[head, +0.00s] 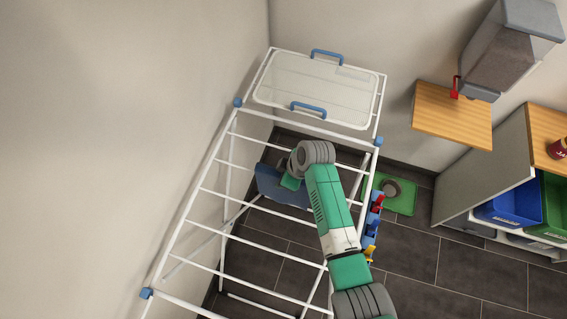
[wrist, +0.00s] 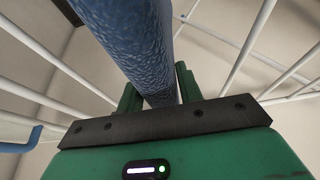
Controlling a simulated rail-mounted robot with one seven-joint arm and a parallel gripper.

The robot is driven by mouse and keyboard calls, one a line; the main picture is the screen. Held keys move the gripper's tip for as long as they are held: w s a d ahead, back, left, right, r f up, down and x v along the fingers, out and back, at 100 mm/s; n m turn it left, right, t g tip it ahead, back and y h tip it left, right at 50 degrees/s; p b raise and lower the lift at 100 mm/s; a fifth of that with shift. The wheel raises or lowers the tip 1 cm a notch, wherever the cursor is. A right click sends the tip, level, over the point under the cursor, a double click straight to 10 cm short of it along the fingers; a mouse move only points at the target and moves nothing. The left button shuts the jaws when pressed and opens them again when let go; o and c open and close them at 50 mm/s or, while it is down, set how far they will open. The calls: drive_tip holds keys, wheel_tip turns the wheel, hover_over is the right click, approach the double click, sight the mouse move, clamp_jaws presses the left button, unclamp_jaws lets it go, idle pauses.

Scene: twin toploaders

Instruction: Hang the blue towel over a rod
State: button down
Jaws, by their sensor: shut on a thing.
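The blue towel (head: 268,184) shows in the head view at the far part of the white drying rack, partly hidden by my arm. My gripper (head: 291,182) is at the towel's upper right part, among the rack's rods (head: 245,225). In the wrist view, the towel (wrist: 135,45) looks like a thick textured blue roll running up from between the green fingers of my gripper (wrist: 158,95), which is shut on it. White rods (wrist: 250,45) show on both sides of the towel there. I cannot tell whether the towel touches or lies over a rod.
Clothespegs (head: 372,228) in several colours line the rack's right side. A green mat (head: 402,204) lies on the floor. Blue (head: 517,205) and green (head: 556,205) bins stand right. A wall closes the left.

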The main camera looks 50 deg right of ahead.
drive_tip(key=shift+f+b, duration=1.35)
drive_tip(key=shift+f, duration=0.7)
drive_tip(key=c, duration=0.9)
unclamp_jaws()
drive_tip(key=shift+o, duration=0.2)
drive_tip(key=p+v, duration=0.1)
drive_tip(key=v, duration=0.7)
